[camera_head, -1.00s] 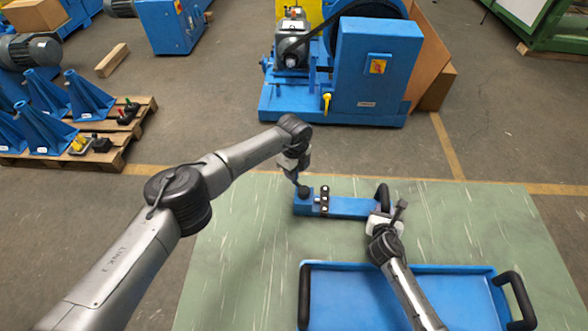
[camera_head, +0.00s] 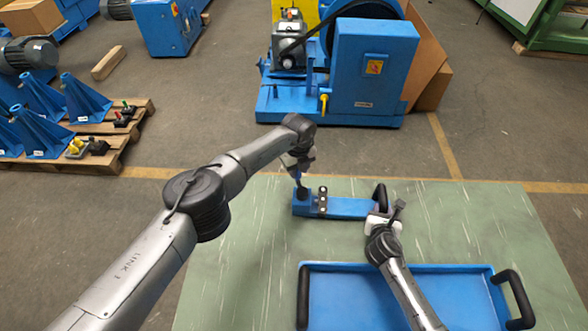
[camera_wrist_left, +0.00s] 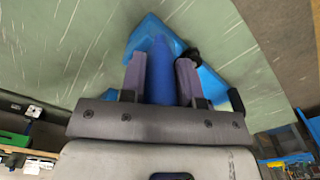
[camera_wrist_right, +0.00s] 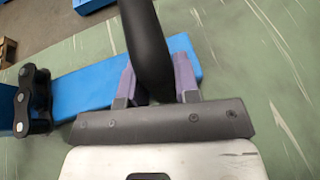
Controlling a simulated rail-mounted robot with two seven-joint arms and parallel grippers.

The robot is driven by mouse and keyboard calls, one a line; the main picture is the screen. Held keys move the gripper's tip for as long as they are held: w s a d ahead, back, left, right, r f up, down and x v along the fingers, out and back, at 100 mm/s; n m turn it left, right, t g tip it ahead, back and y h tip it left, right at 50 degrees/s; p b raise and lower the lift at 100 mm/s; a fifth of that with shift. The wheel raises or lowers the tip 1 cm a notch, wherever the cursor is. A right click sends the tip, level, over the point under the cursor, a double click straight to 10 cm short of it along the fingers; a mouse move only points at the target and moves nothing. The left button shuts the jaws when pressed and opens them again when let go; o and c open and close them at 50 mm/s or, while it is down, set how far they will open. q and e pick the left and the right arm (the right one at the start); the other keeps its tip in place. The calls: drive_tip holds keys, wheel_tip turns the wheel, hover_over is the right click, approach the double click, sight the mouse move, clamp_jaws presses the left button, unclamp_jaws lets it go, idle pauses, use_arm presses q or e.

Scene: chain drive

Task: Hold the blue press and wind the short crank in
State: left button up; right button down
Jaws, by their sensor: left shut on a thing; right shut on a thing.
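The blue press (camera_head: 348,208), a long low blue block, lies on the green mat; it also shows in the right wrist view (camera_wrist_right: 90,88). My right gripper (camera_head: 381,217) is shut on the black upright handle (camera_wrist_right: 146,45) at the press's right end. The short crank's blue round grip (camera_wrist_left: 160,72) stands between the fingers of my left gripper (camera_wrist_left: 161,82), which is shut on it above the press's left end. The crank's arm is mostly hidden by the gripper.
A blue tray (camera_head: 420,268) with black handles lies in front of the press, under my right forearm. Bare mat (camera_head: 240,260) is free on the left. A blue machine (camera_head: 372,75) stands beyond the mat, and a pallet (camera_head: 120,140) with blue brackets is at far left.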

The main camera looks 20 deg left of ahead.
use_arm(q)
drive_tip(key=shift+w+d+m, duration=0.15)
drive_tip(key=shift+d+m, duration=0.4)
drive_tip(key=shift+m, duration=0.55)
drive_tip(key=shift+w+d+m, duration=0.15)
drive_tip(key=shift+d+m, duration=0.35)
drive_tip(key=shift+m, duration=0.6)
drive_tip(key=shift+d, duration=0.1)
drive_tip(key=o, duration=0.9)
drive_tip(key=shift+a, duration=0.2)
